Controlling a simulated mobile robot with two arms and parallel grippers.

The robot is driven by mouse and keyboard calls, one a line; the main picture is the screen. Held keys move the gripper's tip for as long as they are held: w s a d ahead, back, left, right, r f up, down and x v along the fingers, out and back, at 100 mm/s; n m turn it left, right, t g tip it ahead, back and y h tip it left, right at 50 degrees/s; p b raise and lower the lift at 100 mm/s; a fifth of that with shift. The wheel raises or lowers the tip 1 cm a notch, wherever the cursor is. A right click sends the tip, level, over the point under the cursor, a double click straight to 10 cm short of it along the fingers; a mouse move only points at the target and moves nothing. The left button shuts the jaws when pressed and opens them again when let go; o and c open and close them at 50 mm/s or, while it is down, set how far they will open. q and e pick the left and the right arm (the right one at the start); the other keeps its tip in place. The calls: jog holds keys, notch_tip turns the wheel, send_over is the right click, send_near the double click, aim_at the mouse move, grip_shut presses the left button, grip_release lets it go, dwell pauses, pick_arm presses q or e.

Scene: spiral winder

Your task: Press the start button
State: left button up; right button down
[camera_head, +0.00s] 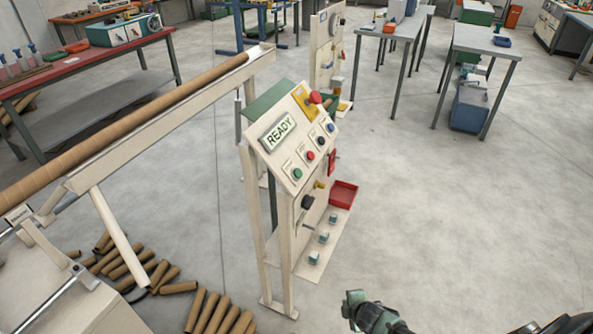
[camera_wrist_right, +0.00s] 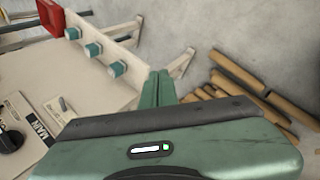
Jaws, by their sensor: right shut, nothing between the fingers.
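The slanted control panel (camera_head: 272,160) stands in the middle of the head view, with a lit READY display (camera_head: 277,132). The green button (camera_head: 297,174) is at its lower left, in a row with a red button (camera_head: 310,156), a black one (camera_head: 320,141) and a blue one (camera_head: 331,127). My right gripper (camera_head: 350,303) is low at the bottom, to the right of and well below the panel, apart from it. In the right wrist view its green fingers (camera_wrist_right: 158,88) are together and empty; the buttons are out of that view. My left gripper is not in view.
A red emergency mushroom (camera_head: 315,97) sits on a yellow plate at the panel's top. A black knob (camera_head: 307,202) and a red tray (camera_head: 343,194) are below. Cardboard tubes (camera_head: 215,315) lie on the floor left of the stand.

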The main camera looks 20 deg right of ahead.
aim_at(298, 173)
jog(key=w+r+n+t, duration=0.2)
jog(key=w+r+n, duration=0.4)
jog(key=r, duration=0.7)
jog(key=w+d+r+n+t+p, duration=0.1)
jog(key=w+r+n, duration=0.5)
jog(key=r, duration=0.8)
jog(key=w+d+r+n+t+p, duration=0.1)
jog(key=w+r+n+t, duration=0.3)
jog(key=w+r, duration=0.6)
notch_tip(298, 173, up, 4)
jog(key=shift+w+f+n, duration=0.1)
jog(key=shift+w+n, duration=0.1)
jog(key=shift+n, duration=0.9)
jog(key=w+a+f+b, duration=0.4)
jog(key=w+f+b, duration=0.1)
jog(key=shift+a+f+b, duration=0.2)
jog(key=shift+f+b, duration=0.1)
jog(key=shift+b, duration=0.05)
